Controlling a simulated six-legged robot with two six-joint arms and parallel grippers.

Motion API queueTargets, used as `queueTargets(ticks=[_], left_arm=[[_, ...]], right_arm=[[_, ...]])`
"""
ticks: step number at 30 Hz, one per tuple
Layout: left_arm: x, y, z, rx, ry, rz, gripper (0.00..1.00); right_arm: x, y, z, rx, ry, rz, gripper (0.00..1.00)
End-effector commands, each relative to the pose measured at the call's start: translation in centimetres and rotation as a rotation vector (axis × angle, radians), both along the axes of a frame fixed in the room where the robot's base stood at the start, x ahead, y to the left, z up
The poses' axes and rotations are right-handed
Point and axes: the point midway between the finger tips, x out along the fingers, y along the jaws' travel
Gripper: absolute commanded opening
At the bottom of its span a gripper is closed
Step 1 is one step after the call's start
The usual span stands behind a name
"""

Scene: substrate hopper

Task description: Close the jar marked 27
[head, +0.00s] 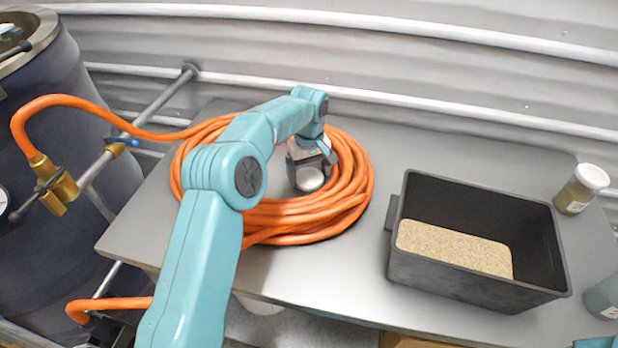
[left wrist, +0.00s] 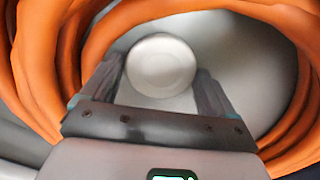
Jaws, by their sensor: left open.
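A white round lid (head: 311,178) lies inside the coil of orange hose on the grey table. In the left wrist view the lid (left wrist: 161,65) appears between the fingertips. My left gripper (head: 310,166) is open above it, its fingers on either side; I cannot tell whether they touch it. A jar (head: 574,197) with a white lid and brownish contents stands at the back right. A grey-green jar (head: 602,297) with a pale label is cut off by the right edge; its top is not clear. I cannot read a 27 on either jar.
The orange hose coil (head: 345,200) rings my left gripper closely. A dark bin (head: 475,200) with grainy substrate (head: 455,249) stands right of centre. A large dark drum (head: 60,190) with a brass valve is at the left. The table (head: 440,150) is bare behind the bin.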

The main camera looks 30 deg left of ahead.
Motion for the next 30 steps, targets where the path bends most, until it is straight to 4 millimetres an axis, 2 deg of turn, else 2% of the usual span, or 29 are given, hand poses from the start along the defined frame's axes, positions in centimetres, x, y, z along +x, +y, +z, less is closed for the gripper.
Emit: queueTargets(ticks=[11,12,15,19,20,30], left_arm=[[-0.02,0.00,-0.43,-0.001,-0.001,0.000,0.88],[-0.02,0.00,-0.42,-0.001,-0.001,0.000,0.85],[-0.02,0.00,-0.42,-0.001,-0.001,0.000,0.53],[-0.01,-0.01,-0.41,0.000,-0.001,0.000,0.52],[-0.01,-0.01,-0.40,0.000,-0.001,0.000,0.48],[0.07,0.01,0.31,0.000,-0.004,0.000,0.48]], right_arm=[[-0.01,0.00,0.01,0.000,0.000,0.000,1.00],[-0.01,0.00,0.01,0.000,0.000,0.000,1.00],[-0.01,0.00,0.01,0.000,0.000,0.000,1.00],[-0.01,0.00,0.01,0.000,0.000,0.000,1.00],[-0.01,0.00,0.01,0.000,0.000,0.000,1.00],[-0.01,0.00,-0.01,0.000,0.000,0.000,1.00]])
